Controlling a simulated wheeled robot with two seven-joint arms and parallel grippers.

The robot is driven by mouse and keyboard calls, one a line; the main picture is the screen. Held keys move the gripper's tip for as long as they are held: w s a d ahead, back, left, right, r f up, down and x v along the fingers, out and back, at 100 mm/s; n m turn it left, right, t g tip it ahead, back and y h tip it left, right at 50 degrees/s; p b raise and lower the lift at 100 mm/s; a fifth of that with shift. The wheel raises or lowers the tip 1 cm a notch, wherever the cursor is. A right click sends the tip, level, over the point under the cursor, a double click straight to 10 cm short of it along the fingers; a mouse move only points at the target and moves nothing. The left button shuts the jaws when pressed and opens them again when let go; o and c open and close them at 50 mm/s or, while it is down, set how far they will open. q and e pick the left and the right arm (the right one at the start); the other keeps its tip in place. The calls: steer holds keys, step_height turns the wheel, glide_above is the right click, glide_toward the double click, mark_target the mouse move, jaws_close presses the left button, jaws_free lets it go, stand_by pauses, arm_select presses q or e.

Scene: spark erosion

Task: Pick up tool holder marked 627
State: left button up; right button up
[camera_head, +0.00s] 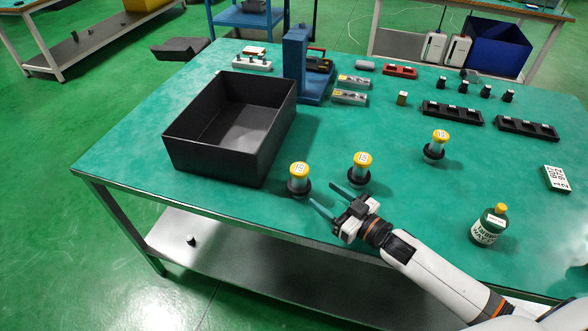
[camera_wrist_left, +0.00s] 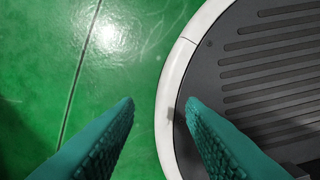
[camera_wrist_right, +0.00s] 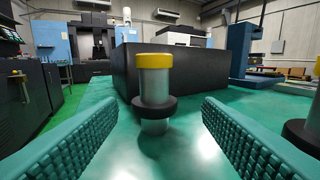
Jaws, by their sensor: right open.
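Three yellow-capped metal cylinders with black collars, likely tool holders, stand upright on the green table. The left one (camera_head: 299,180) is closest to my right gripper (camera_head: 322,195); the middle one (camera_head: 360,170) and right one (camera_head: 435,147) stand further right. Their cap labels are too small to read surely, so I cannot tell which is 627. My right gripper is open and empty, low over the table's front edge. In the right wrist view one cylinder (camera_wrist_right: 154,92) stands ahead between the spread fingers, untouched. My left gripper (camera_wrist_left: 160,102) is open and empty over the floor and my base.
A black open bin (camera_head: 215,160) stands behind the left cylinder. A blue stand (camera_head: 298,60) is at the back. Black racks (camera_head: 452,113) and small black parts sit at the back right.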

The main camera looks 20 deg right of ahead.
mark_target(306, 183)
steer(key=x, duration=0.4)
steer(key=shift+w+a+r, duration=0.2)
steer(key=shift+a+r, duration=0.1)
steer(key=shift+a, duration=0.15)
steer(key=shift+w+a+f+p, duration=0.15)
steer(key=shift+w+p, duration=0.15)
steer(key=shift+w, duration=0.05)
steer(key=x, duration=0.5)
steer(key=shift+s+f, duration=0.1)
steer(key=shift+f, duration=0.2)
steer(key=shift+w+a+f, duration=0.1)
steer(key=shift+w+a, duration=0.1)
steer(key=shift+w, duration=0.05)
arm_select(q)
steer(key=shift+s+r, duration=0.55)
steer(key=shift+s, duration=0.15)
arm_select(e)
steer(key=shift+c, duration=0.4)
steer(key=c, duration=0.3)
arm_select(q)
steer(key=shift+s, duration=0.25)
arm_select(e)
jaws_close()
